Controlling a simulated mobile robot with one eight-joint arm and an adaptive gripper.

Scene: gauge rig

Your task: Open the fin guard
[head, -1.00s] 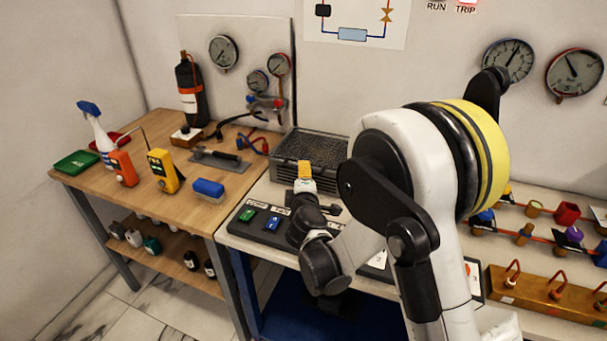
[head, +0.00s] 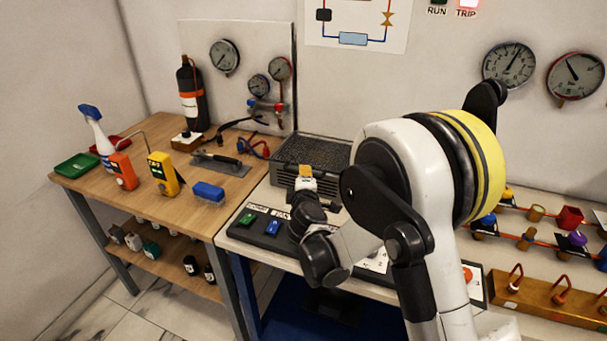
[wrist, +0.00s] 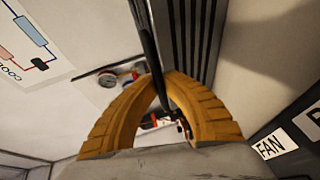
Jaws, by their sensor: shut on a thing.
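The fin guard (head: 312,150) is a dark mesh panel in a grey frame on the unit at the back left of the white bench. It looks lowered and flat in the head view. My gripper (head: 305,170) is at its front edge, with yellow-orange fingers. In the wrist view, the fingers of my gripper (wrist: 165,78) arch together and are shut on a thin black bar (wrist: 150,50), which looks like the guard's handle. Dark ribbed slats (wrist: 190,40) show just beyond it.
A panel with a green button (head: 247,218) and a blue button (head: 272,228) lies in front of the unit, close below my wrist. The wooden table (head: 150,205) with tools stands to the left. Pipes with valves (head: 530,238) are at the right.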

